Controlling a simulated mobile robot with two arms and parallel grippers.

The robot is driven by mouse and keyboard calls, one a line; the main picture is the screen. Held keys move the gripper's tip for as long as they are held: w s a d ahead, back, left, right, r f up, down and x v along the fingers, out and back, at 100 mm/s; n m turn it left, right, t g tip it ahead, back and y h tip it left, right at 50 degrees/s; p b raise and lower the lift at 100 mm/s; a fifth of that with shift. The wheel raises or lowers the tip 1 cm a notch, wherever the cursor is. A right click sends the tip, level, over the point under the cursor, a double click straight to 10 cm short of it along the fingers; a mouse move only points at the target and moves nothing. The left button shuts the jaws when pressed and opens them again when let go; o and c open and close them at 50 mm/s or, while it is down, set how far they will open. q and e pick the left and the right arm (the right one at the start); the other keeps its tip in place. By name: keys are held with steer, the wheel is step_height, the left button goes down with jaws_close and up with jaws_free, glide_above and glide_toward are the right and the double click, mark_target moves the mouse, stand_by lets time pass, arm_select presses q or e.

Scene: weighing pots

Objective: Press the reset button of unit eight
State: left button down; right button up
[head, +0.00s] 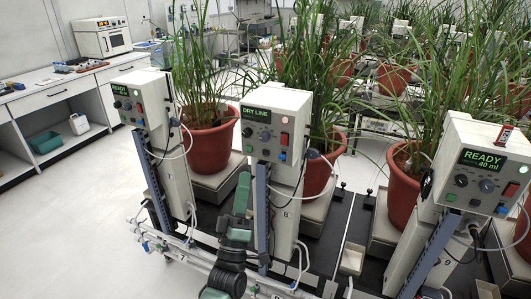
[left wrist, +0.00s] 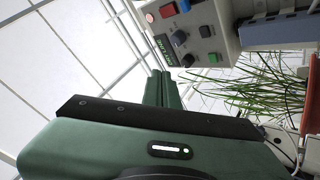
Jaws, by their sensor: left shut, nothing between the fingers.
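Unit eight (head: 276,120) is the middle pale box, on a post marked 8. Its display (head: 254,111) reads DRY LINE in green. Below the display are dark knobs, a red switch (head: 284,139), a green button (head: 264,153) and a small blue button (head: 282,156). I cannot read which one is the reset button. My left gripper (head: 243,180) is green, shut and empty, just below and left of the box, apart from it. In the left wrist view its closed fingers (left wrist: 162,88) point towards a panel (left wrist: 215,35) with knobs and coloured buttons. My right gripper is not in view.
Unit seven (head: 143,98) stands left and another unit (head: 480,165) reading READY 40 ml stands right. Potted grasses (head: 208,140) stand behind on scales. White pipes (head: 190,255) run low in front. A white bench (head: 75,80) is far left, with clear floor before it.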

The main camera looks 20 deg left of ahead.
mark_target(266, 153)
arm_select(q)
steer(key=shift+w+d+f+b, duration=0.1)
steer(key=shift+w+b, duration=1.05)
steer(key=shift+w, duration=1.1)
steer(key=shift+w+d+b, duration=0.1)
steer(key=shift+w+b, duration=1.05)
steer(key=shift+w, duration=1.05)
steer(key=shift+w+b, duration=0.35)
steer(key=shift+w, duration=0.05)
